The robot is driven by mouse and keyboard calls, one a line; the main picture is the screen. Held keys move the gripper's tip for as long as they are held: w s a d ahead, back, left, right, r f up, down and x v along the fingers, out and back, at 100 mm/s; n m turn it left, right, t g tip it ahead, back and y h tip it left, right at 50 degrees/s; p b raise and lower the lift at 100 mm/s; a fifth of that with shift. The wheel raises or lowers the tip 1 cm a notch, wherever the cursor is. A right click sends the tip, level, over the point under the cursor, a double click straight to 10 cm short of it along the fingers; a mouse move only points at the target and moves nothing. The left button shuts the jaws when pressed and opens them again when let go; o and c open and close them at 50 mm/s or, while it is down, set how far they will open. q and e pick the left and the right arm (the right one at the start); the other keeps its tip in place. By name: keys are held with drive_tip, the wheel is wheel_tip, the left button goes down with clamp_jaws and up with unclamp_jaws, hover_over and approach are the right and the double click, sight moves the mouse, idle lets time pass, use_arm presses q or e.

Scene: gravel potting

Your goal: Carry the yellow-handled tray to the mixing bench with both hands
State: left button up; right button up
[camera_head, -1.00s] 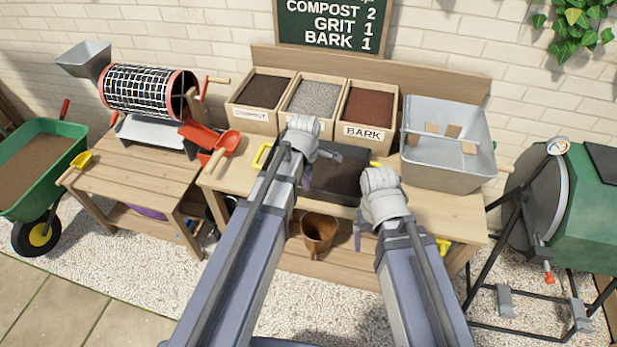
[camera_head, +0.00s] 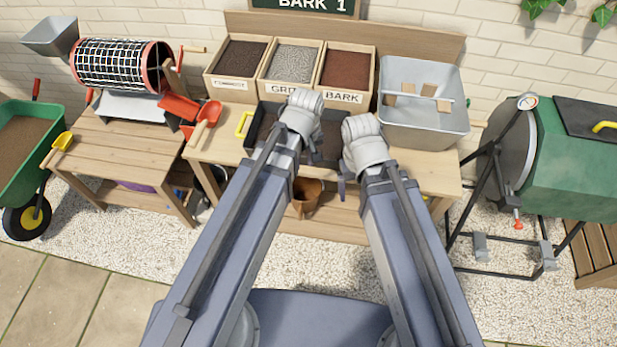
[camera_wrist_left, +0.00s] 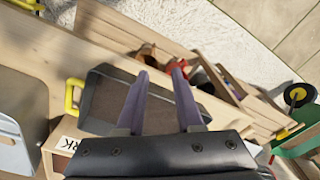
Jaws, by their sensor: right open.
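The dark tray (camera_head: 263,128) lies on the wooden bench (camera_head: 425,170) in front of the bins. Its left yellow handle (camera_head: 243,124) shows in the head view; its right end is hidden behind my right gripper. My left gripper (camera_head: 302,150) is in front of the tray's middle, fingertips mostly hidden. In the left wrist view my left gripper (camera_wrist_left: 161,72) has its purple fingers apart, empty, over the tray (camera_wrist_left: 105,100); a yellow handle (camera_wrist_left: 72,94) shows at one end. My right gripper (camera_head: 345,185) is open near the tray's right end.
Bins of compost (camera_head: 240,65), grit (camera_head: 293,67) and bark (camera_head: 346,70) stand behind the tray. A grey metal tub (camera_head: 423,105) stands to the right. A side bench (camera_head: 120,150) with a sieve drum is left; a green mixer (camera_head: 570,160) is right.

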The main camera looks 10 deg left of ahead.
use_arm(q)
drive_tip(key=s+d+m, duration=0.2)
drive_tip(key=s+m, duration=0.5)
drive_tip(key=m, duration=0.3)
drive_tip(key=shift+s+d+g+y, duration=0.15)
drive_tip(key=shift+d+g+y, duration=0.15)
drive_tip(key=shift+d+g, duration=0.1)
idle(0.5)
